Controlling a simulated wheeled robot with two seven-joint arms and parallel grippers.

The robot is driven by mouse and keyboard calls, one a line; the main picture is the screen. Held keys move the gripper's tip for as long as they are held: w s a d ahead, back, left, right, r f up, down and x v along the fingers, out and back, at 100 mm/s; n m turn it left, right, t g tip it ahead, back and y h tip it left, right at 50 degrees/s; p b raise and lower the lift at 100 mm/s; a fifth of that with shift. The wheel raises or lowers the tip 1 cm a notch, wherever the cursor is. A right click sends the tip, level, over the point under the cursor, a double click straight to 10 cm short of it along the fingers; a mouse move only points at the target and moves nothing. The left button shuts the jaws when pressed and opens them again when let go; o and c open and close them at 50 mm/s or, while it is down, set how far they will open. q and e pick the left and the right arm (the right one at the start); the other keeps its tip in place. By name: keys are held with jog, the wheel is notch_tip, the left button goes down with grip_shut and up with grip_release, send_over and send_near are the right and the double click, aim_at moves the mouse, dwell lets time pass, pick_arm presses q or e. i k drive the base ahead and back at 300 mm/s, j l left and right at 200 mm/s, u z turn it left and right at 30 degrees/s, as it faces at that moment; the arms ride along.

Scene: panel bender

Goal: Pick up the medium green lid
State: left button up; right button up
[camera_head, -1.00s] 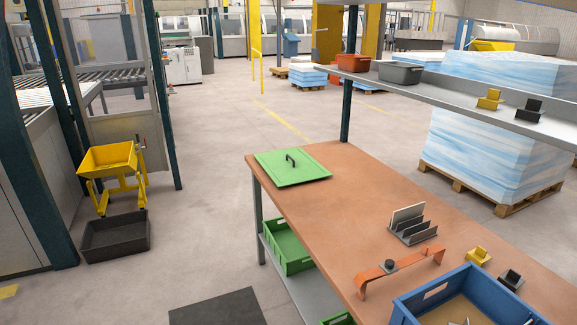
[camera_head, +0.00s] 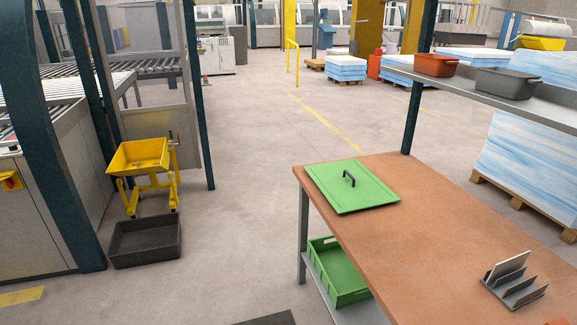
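Neither of my grippers shows in the head view, and nothing touches the lid.
A green crate (camera_head: 338,272) sits on the shelf below the bench top. A grey sorter rack (camera_head: 514,285) stands at the bench's right. An overhead shelf holds a red bin (camera_head: 436,65) and a grey bin (camera_head: 508,83). A yellow cart (camera_head: 140,158) and dark tray (camera_head: 145,242) stand left. The floor between is clear.

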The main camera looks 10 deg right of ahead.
aim_at(347, 185)
jog(key=i+j, duration=0.15)
jog(key=i, duration=0.65)
jog(key=i+j, duration=0.1)
jog(key=i, duration=0.7)
jog(key=i+z, duration=0.25)
jog(key=z, duration=0.2)
jog(key=i+j+z, duration=0.25)
jog(key=z, duration=0.15)
jog(key=i+j+z, duration=0.2)
jog(key=z, duration=0.25)
jog(key=i+j+z, duration=0.2)
jog(key=z, duration=0.25)
jog(key=j, duration=0.1)
